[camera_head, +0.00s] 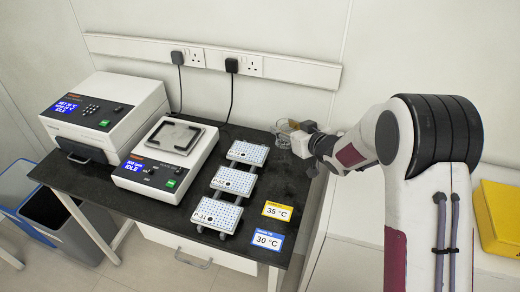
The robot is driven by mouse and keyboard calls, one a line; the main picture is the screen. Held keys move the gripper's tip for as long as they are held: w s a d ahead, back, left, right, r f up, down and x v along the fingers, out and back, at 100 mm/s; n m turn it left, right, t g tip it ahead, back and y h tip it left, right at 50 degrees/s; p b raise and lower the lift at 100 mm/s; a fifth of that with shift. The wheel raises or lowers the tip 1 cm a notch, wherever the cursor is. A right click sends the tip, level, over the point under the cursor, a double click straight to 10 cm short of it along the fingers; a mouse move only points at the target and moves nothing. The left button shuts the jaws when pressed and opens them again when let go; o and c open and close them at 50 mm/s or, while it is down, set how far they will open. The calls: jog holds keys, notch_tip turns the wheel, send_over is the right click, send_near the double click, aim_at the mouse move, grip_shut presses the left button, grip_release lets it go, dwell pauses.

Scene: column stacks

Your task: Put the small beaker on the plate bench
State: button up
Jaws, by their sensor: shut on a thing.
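The small beaker (282,141) is a clear glass vessel near the back right of the black bench top. My gripper (289,128) comes in from the right and is shut on it at its upper part. The beaker looks about upright; I cannot tell whether its base touches the bench or hangs just above it. The black bench (150,213), which I take to be the plate bench, carries three white well plates on small racks: a back one (247,152), a middle one (234,181) and a front one (217,214).
A white shaker (149,180) and a larger white instrument (92,128) stand on the bench's left. A yellow 35 °C card (277,210) and a blue 30 °C card (268,240) lie at the right front. A yellow box (501,216) is far right. Bins (40,215) stand lower left.

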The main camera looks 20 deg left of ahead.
aim_at(289, 146)
jog(key=shift+f, duration=3)
jog(key=shift+f, duration=0.1)
jog(key=shift+f, duration=1.75)
jog(key=shift+f, duration=0.1)
jog(key=o, duration=1.1)
